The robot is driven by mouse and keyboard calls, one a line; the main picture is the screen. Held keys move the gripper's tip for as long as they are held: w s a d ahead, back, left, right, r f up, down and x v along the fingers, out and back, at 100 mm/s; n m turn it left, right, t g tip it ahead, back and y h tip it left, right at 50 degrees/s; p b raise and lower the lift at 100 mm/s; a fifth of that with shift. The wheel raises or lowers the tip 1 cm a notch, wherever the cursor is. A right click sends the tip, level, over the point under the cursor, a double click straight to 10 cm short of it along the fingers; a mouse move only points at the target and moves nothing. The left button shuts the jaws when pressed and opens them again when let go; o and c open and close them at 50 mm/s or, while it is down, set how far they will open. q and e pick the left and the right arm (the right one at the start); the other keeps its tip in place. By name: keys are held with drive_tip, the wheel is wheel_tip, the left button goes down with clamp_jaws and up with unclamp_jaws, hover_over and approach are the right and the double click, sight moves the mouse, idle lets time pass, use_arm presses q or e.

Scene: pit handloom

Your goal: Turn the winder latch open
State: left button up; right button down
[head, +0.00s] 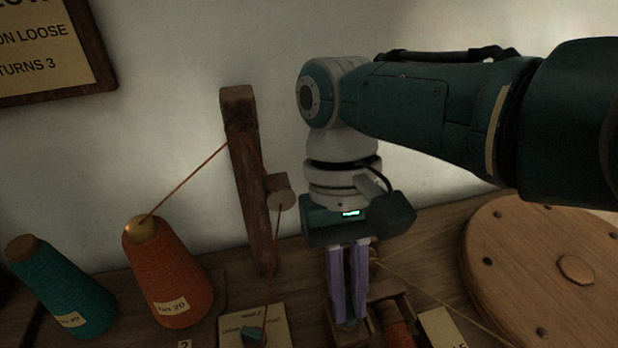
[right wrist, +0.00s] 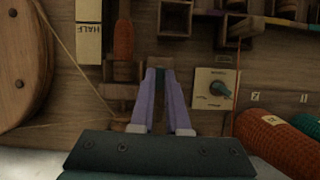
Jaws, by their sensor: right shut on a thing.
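My right gripper (head: 348,318) points down at the bench, its two lilac fingers close together. The bobbin also shows in the right wrist view (right wrist: 124,40). My left gripper is not in view.
A plate (head: 278,325) with a teal knob (right wrist: 220,88) lies beside the gripper. Orange (head: 168,280) and teal (head: 65,290) thread cones stand at left. A wooden post (head: 245,190) rises behind, with orange thread strung past it. A large wooden wheel (head: 530,255) is at right.

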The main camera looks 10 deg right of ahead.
drive_tip(key=shift+n, duration=0.3)
drive_tip(key=c, duration=0.9)
unclamp_jaws()
drive_tip(key=p+v, duration=0.1)
drive_tip(key=v, duration=0.9)
drive_tip(key=shift+a, duration=0.1)
